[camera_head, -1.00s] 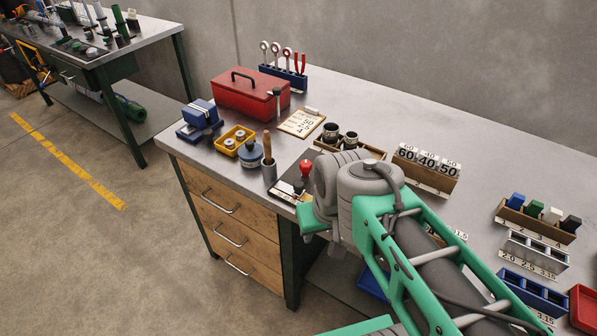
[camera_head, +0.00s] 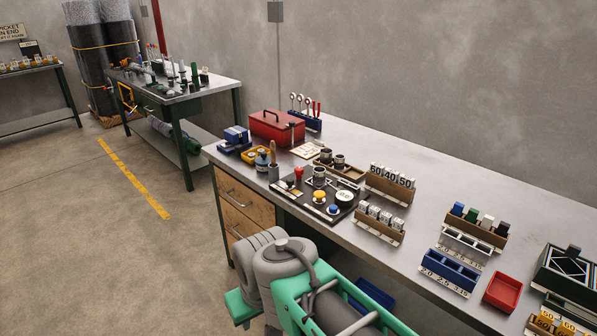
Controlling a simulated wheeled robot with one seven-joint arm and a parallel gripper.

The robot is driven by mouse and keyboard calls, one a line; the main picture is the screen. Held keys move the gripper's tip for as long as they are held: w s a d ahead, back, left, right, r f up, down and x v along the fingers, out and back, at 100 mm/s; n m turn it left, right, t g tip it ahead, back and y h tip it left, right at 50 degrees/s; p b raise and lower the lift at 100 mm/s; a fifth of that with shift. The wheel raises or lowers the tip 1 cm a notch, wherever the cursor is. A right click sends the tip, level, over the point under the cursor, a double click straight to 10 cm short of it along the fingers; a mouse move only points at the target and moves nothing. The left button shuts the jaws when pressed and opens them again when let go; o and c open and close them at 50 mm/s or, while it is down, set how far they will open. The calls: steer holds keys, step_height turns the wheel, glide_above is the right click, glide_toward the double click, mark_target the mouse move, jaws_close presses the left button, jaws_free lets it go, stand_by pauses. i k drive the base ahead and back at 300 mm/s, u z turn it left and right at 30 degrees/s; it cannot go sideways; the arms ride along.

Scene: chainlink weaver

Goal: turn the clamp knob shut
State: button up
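A black fixture plate (camera_head: 288,184) lies near the front edge of the workbench. On it stand a red-topped knob (camera_head: 298,172), a dark cylinder (camera_head: 319,177), a yellow-topped part (camera_head: 319,196), a blue-topped part (camera_head: 333,209) and a round pale dial (camera_head: 345,196). I cannot tell for sure which is the clamp knob; the red-topped one looks likely, and how far it is turned does not show. My grey and green arm is in front of the bench, below and apart from the plate. My gripper is not visible.
A red toolbox (camera_head: 277,128), yellow tray (camera_head: 256,155) and wooden-handled tool in a cup (camera_head: 273,172) stand left of and behind the plate. Number-block racks (camera_head: 380,226), a blue bin (camera_head: 450,272) and a red tray (camera_head: 503,292) stand to the right. Open floor lies left.

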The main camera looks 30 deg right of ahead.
mark_target(298, 170)
steer(key=z, duration=0.2)
steer(key=i, duration=1.4)
